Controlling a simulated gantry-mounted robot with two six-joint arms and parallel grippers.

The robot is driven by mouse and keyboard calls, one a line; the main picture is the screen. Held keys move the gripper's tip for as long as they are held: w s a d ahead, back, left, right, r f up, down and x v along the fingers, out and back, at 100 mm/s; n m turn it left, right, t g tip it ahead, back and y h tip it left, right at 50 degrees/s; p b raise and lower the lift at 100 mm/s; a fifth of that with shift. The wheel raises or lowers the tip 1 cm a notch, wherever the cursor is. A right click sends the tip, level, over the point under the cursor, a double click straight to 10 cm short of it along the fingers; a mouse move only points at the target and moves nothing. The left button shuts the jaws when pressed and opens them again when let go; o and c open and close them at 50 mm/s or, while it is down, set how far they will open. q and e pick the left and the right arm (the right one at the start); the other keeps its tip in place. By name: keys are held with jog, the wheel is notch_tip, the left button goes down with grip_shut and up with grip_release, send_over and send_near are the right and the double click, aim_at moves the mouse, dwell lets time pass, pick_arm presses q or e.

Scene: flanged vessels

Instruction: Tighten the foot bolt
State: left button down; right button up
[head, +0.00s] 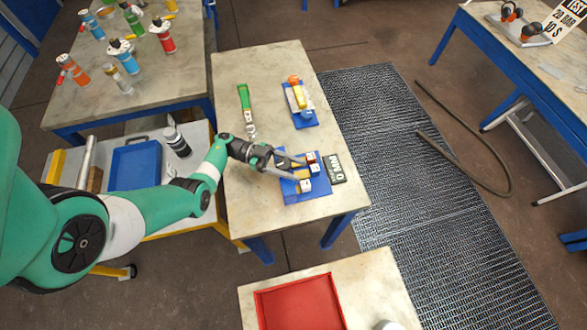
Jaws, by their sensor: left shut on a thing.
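My left gripper (302,166) reaches in from the left over the near blue plate (318,191) on the middle table. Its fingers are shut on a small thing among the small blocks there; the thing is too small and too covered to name. I cannot make out a foot bolt. My right gripper is not in view.
A second blue plate (306,121) holds a yellow piece with orange and blue ends. A green-handled tool (244,97) lies on the table's left. A red tray (300,304) is on the near table. Bottles crowd the table at upper left.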

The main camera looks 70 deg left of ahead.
pick_arm(q)
jog(key=shift+s+d+f+m+g+h+b, duration=0.1)
jog(key=shift+m+g+h+b, duration=0.4)
jog(key=shift+g+b, duration=0.1)
jog(key=shift+s+d+m+g+h+b, duration=0.1)
jog(key=shift+m+g+h+b, duration=0.4)
jog(key=shift+g, duration=0.1)
jog(key=shift+c, duration=1.4)
grip_release()
